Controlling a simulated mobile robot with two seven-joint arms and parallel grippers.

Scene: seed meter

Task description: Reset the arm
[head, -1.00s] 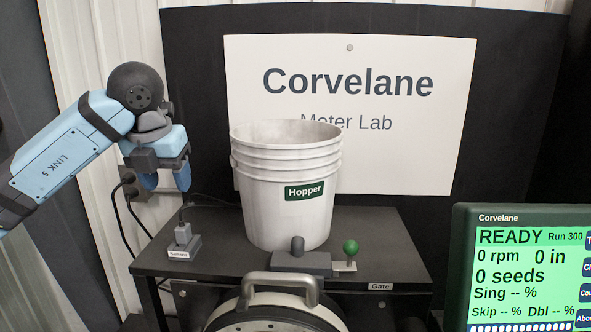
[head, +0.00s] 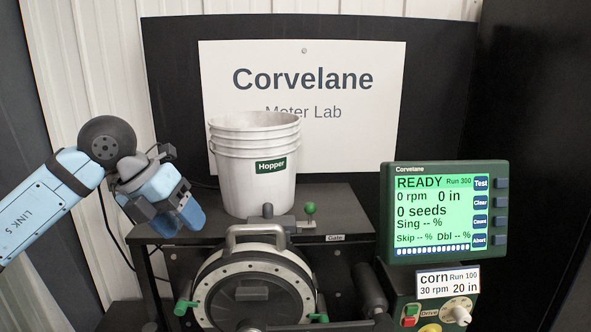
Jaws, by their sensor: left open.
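My left gripper (head: 180,219) is at the left of the head view, at the end of the blue arm. Its blue fingers point down and to the right, near the left edge of the black stand. It is open, and I see nothing between its fingers. It is apart from the white Hopper bucket (head: 252,185), which stands on the stand top to its right. My right gripper is not in view.
A round seed meter (head: 254,267) with green handles sits below the stand top. The monitor (head: 446,212) reads READY, Run 300. Below it, a drive box has a corn card (head: 447,282) and a knob (head: 457,312).

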